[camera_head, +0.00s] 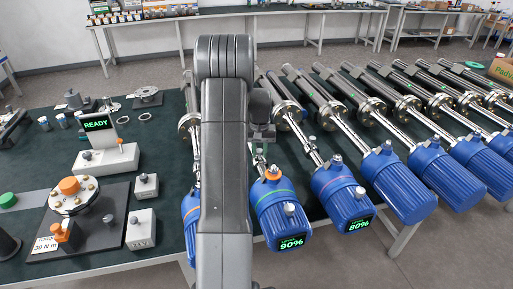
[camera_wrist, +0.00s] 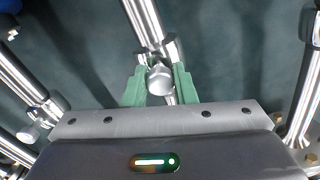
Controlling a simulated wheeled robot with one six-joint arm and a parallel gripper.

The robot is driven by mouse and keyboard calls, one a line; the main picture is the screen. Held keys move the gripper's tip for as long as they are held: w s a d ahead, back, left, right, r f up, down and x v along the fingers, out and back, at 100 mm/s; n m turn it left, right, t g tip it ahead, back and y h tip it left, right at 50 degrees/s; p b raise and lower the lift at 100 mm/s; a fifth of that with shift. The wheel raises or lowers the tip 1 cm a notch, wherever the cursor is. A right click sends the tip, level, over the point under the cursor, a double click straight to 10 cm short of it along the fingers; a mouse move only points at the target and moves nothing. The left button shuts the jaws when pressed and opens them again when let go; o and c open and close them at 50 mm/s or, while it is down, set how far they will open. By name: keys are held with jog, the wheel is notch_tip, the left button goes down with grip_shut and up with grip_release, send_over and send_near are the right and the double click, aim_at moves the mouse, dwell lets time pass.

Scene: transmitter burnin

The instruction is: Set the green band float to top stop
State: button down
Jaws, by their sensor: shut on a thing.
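The green band transmitter has a blue housing (camera_head: 280,208) with a thin green band, an orange cap (camera_head: 272,173) and a display reading 90%. Its metal stem runs up and back, partly hidden behind my arm. My gripper (camera_head: 259,150) is over this stem, above the housing. In the wrist view, the green fingers of my gripper (camera_wrist: 160,77) are shut on a small silver cylindrical piece, apparently the float (camera_wrist: 160,80), beside a shiny metal tube (camera_wrist: 145,22). The float's exact place along the stem is hard to tell in the head view.
A neighbouring transmitter (camera_head: 342,190) with a reddish band reads 80%. Several more blue-headed transmitters lie in a row to the right. At left are a READY display unit (camera_head: 97,124), a torque fixture with an orange knob (camera_head: 69,186) and small grey boxes (camera_head: 141,228).

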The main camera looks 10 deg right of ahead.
aim_at(261, 161)
jog(key=shift+s, duration=1.1)
jog(key=c, duration=1.2)
grip_release()
jog(key=shift+s, duration=0.15)
jog(key=shift+r, duration=0.3)
notch_tip(261, 161, up, 13)
jog(key=shift+r+b, duration=0.1)
jog(key=shift+b, duration=0.45)
